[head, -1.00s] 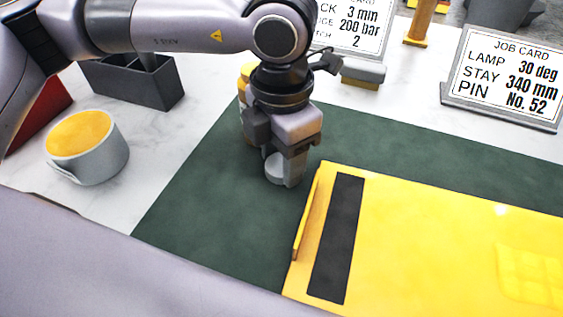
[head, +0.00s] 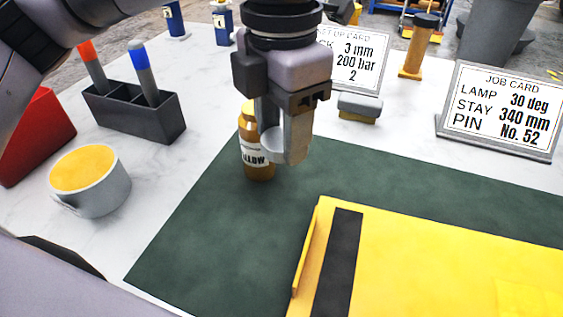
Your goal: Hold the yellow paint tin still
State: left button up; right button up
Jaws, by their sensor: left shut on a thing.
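The yellow paint tin, seemingly the round grey tin with a yellow top surface (head: 95,192), stands upright on the white table at the left. Nothing is touching it. My left gripper (head: 285,150) is well to its right, over the green mat, pointing down. It is shut on a small pale grey piece (head: 299,138), mostly hidden by the fingers. Just behind and left of the fingers stands an amber bottle (head: 257,155), its label partly hidden but ending in "LLOW". I cannot tell whether fingers and bottle touch. My right gripper is out of view.
A large yellow panel (head: 450,250) with a dark strip lies on the green mat (head: 210,240). A dark holder (head: 135,118) with markers and a red box (head: 38,135) stand at the left. A job card (head: 500,110), a brush (head: 360,107) and a post (head: 417,48) stand behind.

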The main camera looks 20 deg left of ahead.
pick_arm(q)
notch_tip(320, 180, up, 8)
jog(key=shift+r+p, duration=0.2)
jog(key=shift+p, duration=0.15)
jog(key=shift+f, duration=0.1)
